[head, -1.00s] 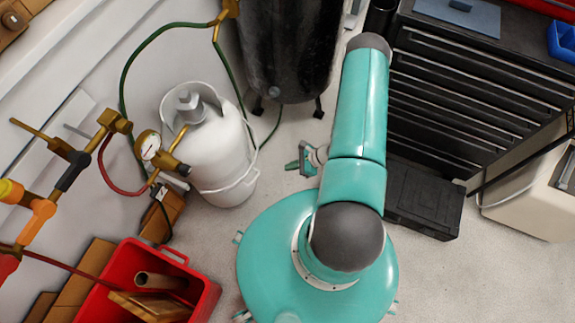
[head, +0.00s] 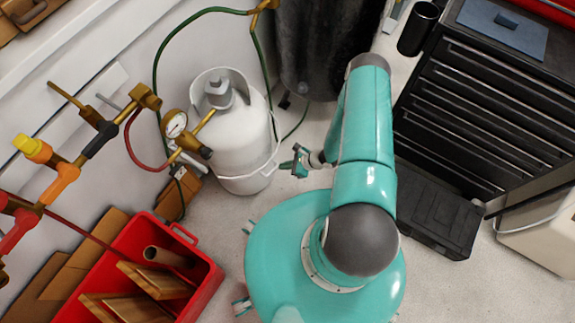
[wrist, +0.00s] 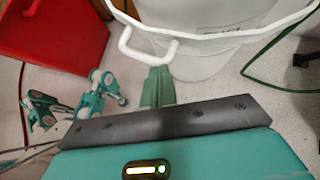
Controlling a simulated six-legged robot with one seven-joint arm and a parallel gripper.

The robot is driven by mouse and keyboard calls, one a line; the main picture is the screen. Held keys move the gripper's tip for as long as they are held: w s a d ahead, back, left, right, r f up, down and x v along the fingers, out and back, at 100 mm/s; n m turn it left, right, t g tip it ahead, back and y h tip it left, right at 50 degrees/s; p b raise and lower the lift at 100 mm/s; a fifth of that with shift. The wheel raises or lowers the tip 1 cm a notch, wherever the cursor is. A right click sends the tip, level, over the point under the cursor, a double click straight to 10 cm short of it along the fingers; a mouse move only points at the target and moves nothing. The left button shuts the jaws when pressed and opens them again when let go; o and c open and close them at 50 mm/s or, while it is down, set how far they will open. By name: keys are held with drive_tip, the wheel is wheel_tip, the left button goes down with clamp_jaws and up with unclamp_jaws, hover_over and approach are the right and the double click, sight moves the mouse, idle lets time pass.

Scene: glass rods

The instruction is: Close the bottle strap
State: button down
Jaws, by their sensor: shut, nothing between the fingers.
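The bottle (head: 225,135) is a white gas cylinder standing upright by the left wall. A thin white strap (head: 262,171) runs around its lower half. In the wrist view the strap (wrist: 245,37) curves across the bottle (wrist: 205,62) and has a white loop (wrist: 173,49) on its left part. My gripper (head: 285,165) is low, just right of the bottle and close to the strap. In the wrist view my gripper (wrist: 158,72) is shut and empty, its tips just below the loop. I cannot tell whether they touch it, or whether the strap is fastened.
A red crate (head: 207,284) with wooden pieces stands at lower left. A gauge and brass pipes (head: 175,124) project beside the bottle. A green hose (head: 156,80) hangs behind it. A black tank (head: 312,50) stands behind, and a black case (head: 440,205) and drawer cabinet (head: 490,100) are at right.

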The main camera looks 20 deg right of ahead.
sight(273, 171)
drive_tip(key=shift+w+a, duration=0.15)
drive_tip(key=shift+a, duration=1.15)
drive_tip(key=shift+w+a, duration=0.1)
drive_tip(key=shift+a, duration=1.15)
drive_tip(key=shift+a, duration=0.1)
